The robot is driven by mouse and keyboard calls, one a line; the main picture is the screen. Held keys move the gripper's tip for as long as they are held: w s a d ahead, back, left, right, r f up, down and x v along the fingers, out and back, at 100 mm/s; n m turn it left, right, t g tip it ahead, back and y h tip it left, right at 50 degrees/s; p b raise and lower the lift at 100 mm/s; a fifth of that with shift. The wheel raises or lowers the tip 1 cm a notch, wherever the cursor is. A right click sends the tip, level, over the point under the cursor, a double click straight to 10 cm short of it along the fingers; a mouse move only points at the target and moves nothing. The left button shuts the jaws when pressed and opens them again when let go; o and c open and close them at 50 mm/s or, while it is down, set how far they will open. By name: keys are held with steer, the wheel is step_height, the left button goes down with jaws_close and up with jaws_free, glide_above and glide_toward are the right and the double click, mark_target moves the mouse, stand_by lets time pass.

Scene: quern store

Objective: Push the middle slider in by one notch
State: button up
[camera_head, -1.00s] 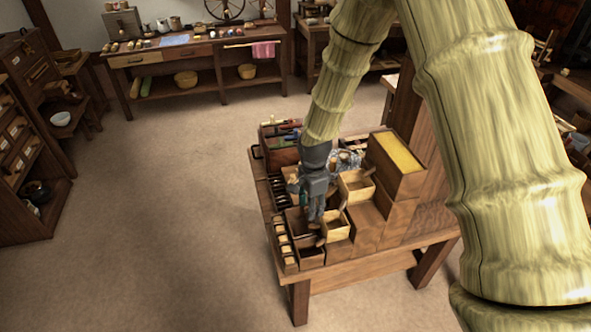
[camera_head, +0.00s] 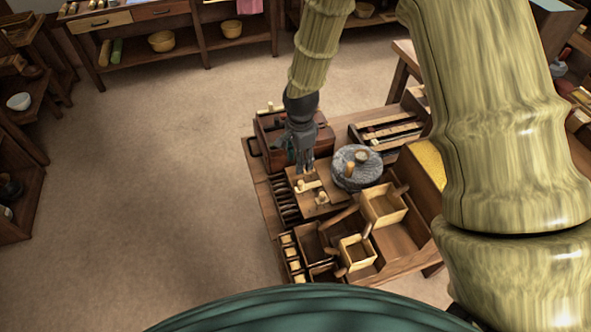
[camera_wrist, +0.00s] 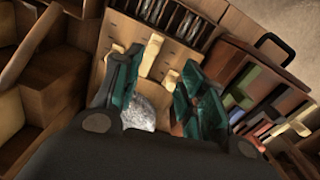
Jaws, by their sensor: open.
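A wooden board (camera_head: 335,200) lies on the bench beside a round grey stone (camera_head: 357,167). Pale wooden pieces that look like the sliders sit on it: a longer one (camera_head: 308,186) and a shorter one (camera_head: 322,198). In the wrist view a long pale piece (camera_wrist: 151,54) and a shorter one (camera_wrist: 169,79) show on the board. I cannot tell for sure which is the middle slider; part of the board is hidden by my gripper. My gripper (camera_head: 303,164) points down above the board's far end. In the wrist view its teal fingers (camera_wrist: 158,92) are apart, with nothing held between them.
A dark red-brown box (camera_head: 272,140) with a handle and coloured rods stands beyond the board. Open pale boxes (camera_head: 384,204) and small compartments stand on the near side. A row of dark slots (camera_head: 284,202) lines the left edge. The floor left of the bench is clear.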

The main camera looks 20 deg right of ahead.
mark_target(301, 182)
steer(key=f, duration=0.2)
steer(key=f+p, duration=0.1)
steer(key=f, duration=0.4)
steer(key=shift+s+d+f+p, duration=0.1)
steer(key=shift+s+d+p, duration=0.05)
steer(key=shift+s+p, duration=0.2)
steer(key=shift+s+f, duration=0.5)
steer(key=shift+f, duration=0.2)
steer(key=shift+w+f, duration=0.35)
steer(key=shift+f, duration=0.35)
steer(key=shift+s+r, duration=0.2)
steer(key=shift+w+f, duration=0.1)
jaws_close()
